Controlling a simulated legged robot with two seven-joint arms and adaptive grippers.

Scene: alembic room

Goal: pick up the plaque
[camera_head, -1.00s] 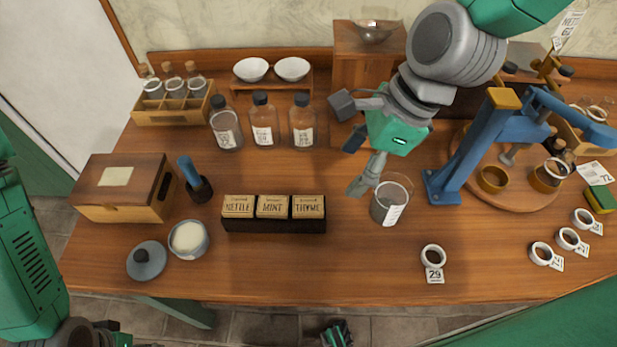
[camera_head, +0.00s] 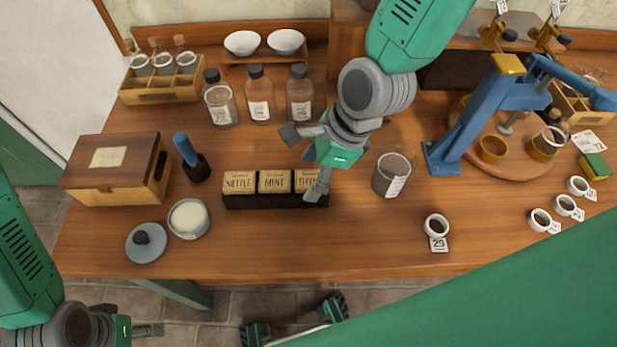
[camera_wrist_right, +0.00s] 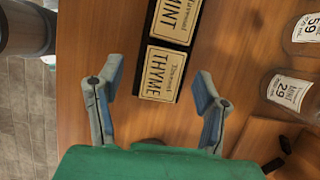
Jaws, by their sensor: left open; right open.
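Three wooden plaques, NETTLE (camera_head: 239,183), MINT (camera_head: 274,182) and THYME (camera_head: 306,179), sit in a row in a black holder (camera_head: 275,202). My right gripper (camera_head: 304,163) is open and empty over the right end of this row and partly covers the THYME plaque. In the right wrist view, the THYME plaque (camera_wrist_right: 160,73) lies ahead between my right gripper's spread fingers (camera_wrist_right: 160,88), with the MINT plaque (camera_wrist_right: 176,17) beyond it. No touch shows. My left gripper (camera_head: 148,331) is open and low at the bottom left, off the table.
A glass jar (camera_head: 390,178) stands right of the holder. Labelled bottles (camera_head: 260,97) stand behind it. The table front is clear between the bowl and a white ring (camera_head: 436,226).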

